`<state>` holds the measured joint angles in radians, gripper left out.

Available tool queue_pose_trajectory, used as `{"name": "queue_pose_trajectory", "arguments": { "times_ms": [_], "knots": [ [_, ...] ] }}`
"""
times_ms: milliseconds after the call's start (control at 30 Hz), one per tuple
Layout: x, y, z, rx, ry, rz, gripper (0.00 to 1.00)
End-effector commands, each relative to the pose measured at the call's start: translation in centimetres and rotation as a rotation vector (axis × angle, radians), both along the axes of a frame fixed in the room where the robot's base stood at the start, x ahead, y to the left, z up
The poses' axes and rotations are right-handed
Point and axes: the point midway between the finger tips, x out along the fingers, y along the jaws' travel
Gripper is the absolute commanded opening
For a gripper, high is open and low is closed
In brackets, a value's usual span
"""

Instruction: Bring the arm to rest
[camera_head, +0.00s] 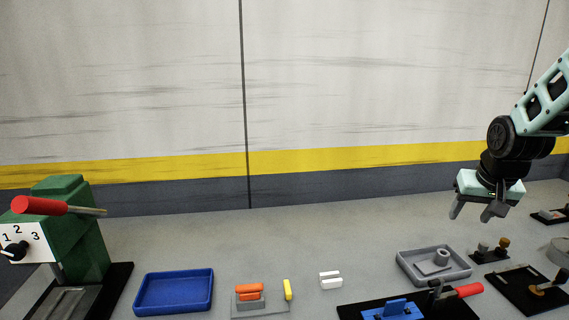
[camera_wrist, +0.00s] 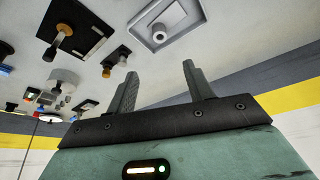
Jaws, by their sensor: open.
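My gripper (camera_head: 476,211) hangs at the right in the head view, above the back of the table and apart from everything on it. Its two grey fingers are apart with nothing between them. In the wrist view the fingers of my gripper (camera_wrist: 158,88) also stand apart and empty. My arm reaches in from the upper right edge of the head view. Below the gripper is a grey tray (camera_head: 408,268) with a grey round part (camera_head: 440,258) in it.
A green machine (camera_head: 75,225) with a red lever stands at the left. A blue tray (camera_head: 140,299), orange part (camera_head: 249,288), yellow block (camera_head: 288,289) and white part (camera_head: 330,280) lie along the front. Black-based fixtures (camera_head: 525,290) fill the right. The wall behind is bare.

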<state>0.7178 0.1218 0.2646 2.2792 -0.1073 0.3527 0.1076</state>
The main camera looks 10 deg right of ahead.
Motion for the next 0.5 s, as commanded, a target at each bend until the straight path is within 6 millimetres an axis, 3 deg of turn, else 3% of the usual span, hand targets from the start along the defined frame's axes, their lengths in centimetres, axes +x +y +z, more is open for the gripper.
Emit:
{"name": "queue_pose_trajectory", "arguments": {
  "times_ms": [133,267,367,500],
  "knots": [
    [0.6,4.1,-0.1,0.012,0.020,0.090,0.52],
    [0.3,11.9,-0.4,0.032,0.068,0.263,0.52],
    [-1.4,18.3,-0.7,0.044,0.118,0.415,0.52],
    [-5.3,26.1,-1.1,0.051,0.190,0.627,0.52]
  ]
}}
